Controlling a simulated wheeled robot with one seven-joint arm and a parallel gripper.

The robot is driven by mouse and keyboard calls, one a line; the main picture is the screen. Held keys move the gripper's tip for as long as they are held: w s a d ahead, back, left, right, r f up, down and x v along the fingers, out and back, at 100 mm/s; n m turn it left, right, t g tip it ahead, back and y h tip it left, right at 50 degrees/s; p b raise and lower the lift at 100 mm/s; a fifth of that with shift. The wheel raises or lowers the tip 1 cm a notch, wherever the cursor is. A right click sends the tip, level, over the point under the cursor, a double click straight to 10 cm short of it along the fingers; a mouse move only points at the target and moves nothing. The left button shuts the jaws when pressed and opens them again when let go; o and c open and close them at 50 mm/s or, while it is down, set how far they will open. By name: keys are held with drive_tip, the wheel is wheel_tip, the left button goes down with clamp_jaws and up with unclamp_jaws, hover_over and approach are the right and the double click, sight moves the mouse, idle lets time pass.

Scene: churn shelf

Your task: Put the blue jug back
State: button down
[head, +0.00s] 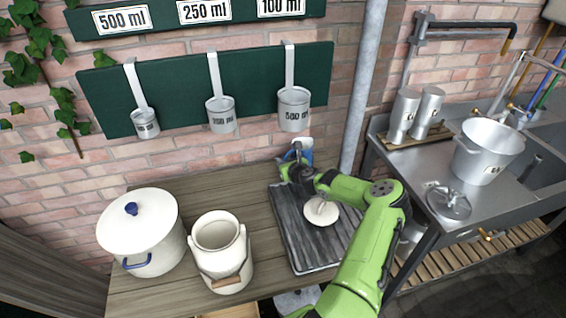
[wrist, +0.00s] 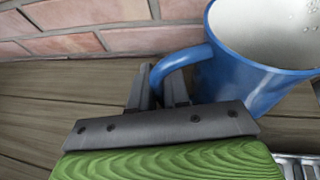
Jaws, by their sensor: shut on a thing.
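The blue jug (head: 305,155) is at the back of the wooden table near the brick wall, mostly hidden in the head view by my gripper (head: 297,164). In the wrist view the jug (wrist: 250,80) is large at the upper right, with a white inside. Its blue handle runs between the two fingers of my gripper (wrist: 160,88), which is shut on it. The jug looks about upright. I cannot tell whether its base touches the surface below.
A dark ridged tray (head: 290,225) with a pale round lid (head: 320,211) lies under my arm. A white lidded pot (head: 150,240) and a cream can (head: 220,250) stand left. Ladles (head: 293,110) hang on a green board above. A metal sink bench (head: 440,205) is right.

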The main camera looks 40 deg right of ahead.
drive_tip(key=c, duration=1.1)
unclamp_jaws()
drive_tip(key=shift+s+r, duration=0.2)
drive_tip(key=p+v, duration=0.2)
drive_tip(key=v, duration=0.9)
drive_tip(key=shift+s+a+r, duration=0.15)
drive_tip(key=shift+s, duration=0.15)
